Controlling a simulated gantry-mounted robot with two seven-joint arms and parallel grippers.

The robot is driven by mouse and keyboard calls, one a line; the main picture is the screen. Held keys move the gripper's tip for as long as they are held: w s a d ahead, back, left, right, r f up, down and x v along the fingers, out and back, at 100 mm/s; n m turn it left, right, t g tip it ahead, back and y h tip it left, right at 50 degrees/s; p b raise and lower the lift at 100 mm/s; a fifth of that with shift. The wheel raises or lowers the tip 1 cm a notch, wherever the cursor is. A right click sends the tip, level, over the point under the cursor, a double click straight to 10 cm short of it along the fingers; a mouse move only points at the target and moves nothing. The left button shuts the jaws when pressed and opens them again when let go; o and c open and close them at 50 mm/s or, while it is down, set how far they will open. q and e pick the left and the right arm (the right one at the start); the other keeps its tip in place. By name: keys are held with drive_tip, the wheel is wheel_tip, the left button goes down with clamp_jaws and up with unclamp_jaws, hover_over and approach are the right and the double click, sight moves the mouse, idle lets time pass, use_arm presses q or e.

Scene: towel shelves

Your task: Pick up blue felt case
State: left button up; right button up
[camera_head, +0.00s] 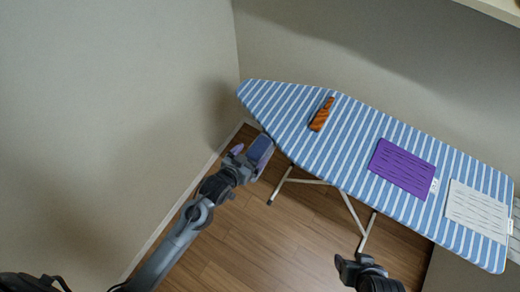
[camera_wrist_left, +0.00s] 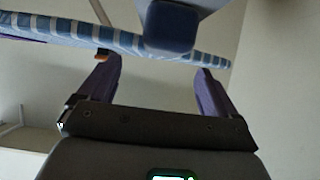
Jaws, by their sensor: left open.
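A dark blue case-like object (camera_head: 260,148) shows at the left end of the ironing board in the head view, right at my left gripper (camera_head: 252,153). In the left wrist view the blue object (camera_wrist_left: 172,28) is at the top, between the lines of my open purple fingers (camera_wrist_left: 160,63), with the board behind it. I cannot tell whether a finger touches it or what supports it. My right gripper (camera_head: 352,268) is at the bottom of the head view, apart from the board; its jaws are unclear.
The blue-and-white striped ironing board (camera_head: 345,150) holds an orange-brown striped item (camera_head: 322,114), a purple flat item (camera_head: 402,168) and a white flat item (camera_head: 477,208). A wall (camera_head: 110,110) is close on the left. Board legs (camera_head: 350,210) stand on the wooden floor.

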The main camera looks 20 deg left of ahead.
sight(258, 148)
use_arm(q)
drive_tip(key=shift+x, duration=3.65)
drive_tip(key=shift+s+a+f, duration=0.15)
drive_tip(key=shift+a+f, duration=0.05)
drive_tip(key=shift+a, duration=0.05)
drive_tip(key=shift+c, duration=0.4)
drive_tip(key=c, duration=1.1)
drive_tip(key=shift+r, duration=0.1)
